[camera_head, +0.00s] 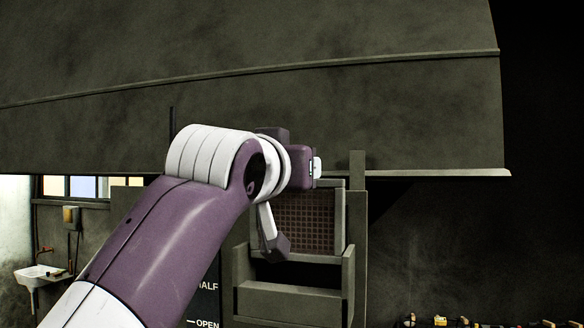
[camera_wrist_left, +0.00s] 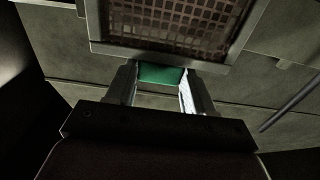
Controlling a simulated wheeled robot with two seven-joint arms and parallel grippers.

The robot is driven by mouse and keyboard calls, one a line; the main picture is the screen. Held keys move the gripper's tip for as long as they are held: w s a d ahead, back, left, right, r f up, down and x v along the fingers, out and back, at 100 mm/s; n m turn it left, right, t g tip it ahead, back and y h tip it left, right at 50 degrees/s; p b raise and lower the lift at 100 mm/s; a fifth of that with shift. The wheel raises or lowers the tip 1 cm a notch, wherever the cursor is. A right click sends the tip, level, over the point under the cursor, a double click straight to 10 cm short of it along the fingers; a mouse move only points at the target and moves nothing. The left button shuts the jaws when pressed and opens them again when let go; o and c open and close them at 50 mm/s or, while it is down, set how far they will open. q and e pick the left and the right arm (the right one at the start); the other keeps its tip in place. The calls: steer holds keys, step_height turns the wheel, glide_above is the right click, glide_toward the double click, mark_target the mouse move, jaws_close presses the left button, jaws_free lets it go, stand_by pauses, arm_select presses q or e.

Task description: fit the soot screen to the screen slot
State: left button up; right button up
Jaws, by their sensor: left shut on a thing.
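The soot screen (camera_head: 306,222) is a brown mesh panel in a grey frame. In the head view it stands upright below and beside my left gripper (camera_head: 316,167), within the grey screen slot frame (camera_head: 357,215). In the left wrist view the screen (camera_wrist_left: 170,22) fills the top, and my left gripper (camera_wrist_left: 160,78) is shut on its green grip tab (camera_wrist_left: 160,74). My wrist hides part of the screen's left side in the head view. How far the screen sits in the slot cannot be told. My right gripper is not in view.
A large dark hood (camera_head: 400,110) hangs over the slot. A grey box-like front (camera_head: 290,300) stands below the screen. A panel marked HALF and OPEN (camera_head: 206,305) is at its left. A sink (camera_head: 42,275) is at far left, and small items (camera_head: 440,321) lie at lower right.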

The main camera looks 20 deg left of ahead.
mark_target(295, 222)
arm_select(q)
step_height(295, 222, down, 2)
steer(key=shift+w+f+b, duration=0.1)
steer(key=shift+b, duration=0.5)
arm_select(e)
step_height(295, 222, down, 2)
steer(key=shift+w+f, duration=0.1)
arm_select(q)
steer(key=shift+f, duration=0.15)
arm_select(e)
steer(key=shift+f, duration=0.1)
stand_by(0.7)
arm_select(q)
steer(key=shift+f+b, duration=0.35)
steer(key=shift+b, duration=0.1)
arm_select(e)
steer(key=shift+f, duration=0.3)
arm_select(q)
steer(key=shift+f+b, duration=2.2)
steer(key=shift+f, duration=0.1)
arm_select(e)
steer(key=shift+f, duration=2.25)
arm_select(q)
steer(key=o, duration=1.4)
steer(key=shift+c, duration=0.2)
